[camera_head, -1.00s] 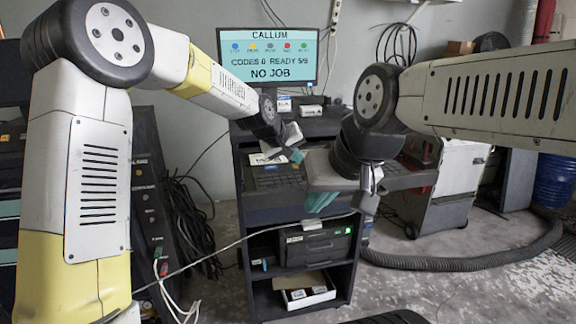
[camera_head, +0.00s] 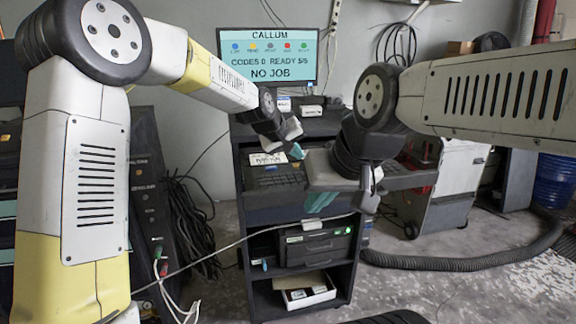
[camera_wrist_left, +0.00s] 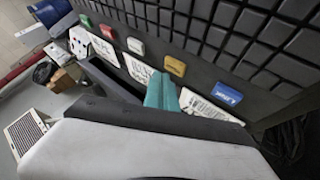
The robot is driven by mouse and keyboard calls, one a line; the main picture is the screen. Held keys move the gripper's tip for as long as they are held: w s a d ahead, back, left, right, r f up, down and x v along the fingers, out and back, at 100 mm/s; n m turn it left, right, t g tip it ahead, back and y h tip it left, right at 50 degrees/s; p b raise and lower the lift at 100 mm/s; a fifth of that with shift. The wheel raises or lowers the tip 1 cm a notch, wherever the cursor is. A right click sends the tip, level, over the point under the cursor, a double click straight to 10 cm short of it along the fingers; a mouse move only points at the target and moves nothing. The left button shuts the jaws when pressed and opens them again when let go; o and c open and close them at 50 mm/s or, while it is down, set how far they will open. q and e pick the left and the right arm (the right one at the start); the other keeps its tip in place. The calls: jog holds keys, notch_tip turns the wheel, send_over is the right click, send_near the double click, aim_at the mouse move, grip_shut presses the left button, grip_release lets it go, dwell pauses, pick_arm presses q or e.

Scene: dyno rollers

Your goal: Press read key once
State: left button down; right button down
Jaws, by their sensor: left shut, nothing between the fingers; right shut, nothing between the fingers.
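A keyboard (camera_head: 275,177) lies on the cart's upper shelf. In the left wrist view its coloured keys form a row: green (camera_wrist_left: 85,20), red (camera_wrist_left: 107,31), grey (camera_wrist_left: 136,46), yellow-orange (camera_wrist_left: 175,66) and blue (camera_wrist_left: 226,94). White label cards sit beside them; I cannot read which is the read key. My left gripper (camera_head: 297,152) is shut and empty above the keyboard. Its teal fingertips (camera_wrist_left: 161,90) show near the yellow-orange key; contact cannot be told. My right gripper (camera_head: 320,203) is shut and empty, lower, in front of the cart. The monitor (camera_head: 267,58) shows "NO JOB".
The dark cart (camera_head: 300,213) has lower shelves with a black device (camera_head: 318,246) and a white open box (camera_head: 306,297). A cable crosses in front of it. A grey cabinet (camera_head: 445,185) and thick hose (camera_head: 450,263) lie to the right. Black cables hang at left.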

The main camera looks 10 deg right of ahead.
aim_at(296, 166)
pick_arm(q)
jog(key=shift+r, duration=2.45)
jog(key=shift+a+r, duration=0.1)
jog(key=s+a+r+y, duration=0.1)
jog(key=s+a+r, duration=0.1)
jog(key=s+a, duration=0.3)
jog(key=s+a+r+y, duration=0.1)
jog(key=s+a+r, duration=0.1)
jog(key=a, duration=0.5)
jog(key=s+a+f+y, duration=0.1)
jog(key=s+a+f, duration=0.1)
jog(key=s+a, duration=0.8)
jog(key=s+a+f+y, duration=0.1)
jog(key=s+a+f, duration=0.2)
jog(key=s+a, duration=0.7)
jog(key=s, duration=0.5)
jog(key=shift+s+a, duration=0.15)
jog(key=shift+s, duration=0.05)
